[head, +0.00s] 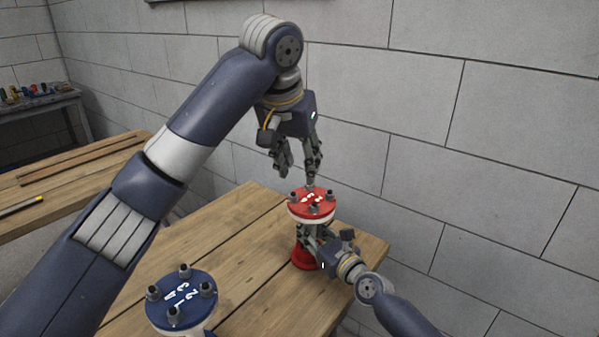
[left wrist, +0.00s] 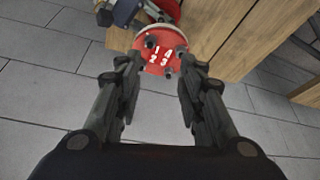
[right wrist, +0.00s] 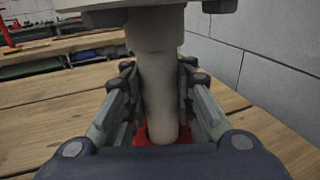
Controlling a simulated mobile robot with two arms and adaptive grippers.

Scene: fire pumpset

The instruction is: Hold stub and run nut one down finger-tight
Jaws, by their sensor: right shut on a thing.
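The stub stands on the wooden table, with a red top flange (head: 311,202), a pale pipe (right wrist: 160,85) and a red foot (head: 302,259). In the left wrist view the flange (left wrist: 160,60) carries white numbers 1 to 4, with a dark nut (left wrist: 150,42) beside the 1. My left gripper (head: 298,172) is open and empty above the far side of the flange, fingers pointing down. Its spread fingers also frame the flange in the left wrist view. My right gripper (head: 312,238) is shut around the pipe below the flange, with a finger on each side.
A blue numbered flange (head: 181,304) with nuts on it stands at the near left of the table (head: 235,240). A grey block wall (head: 450,120) rises close behind. Another wooden table (head: 75,175) and a bench with small items (head: 40,105) are at the left.

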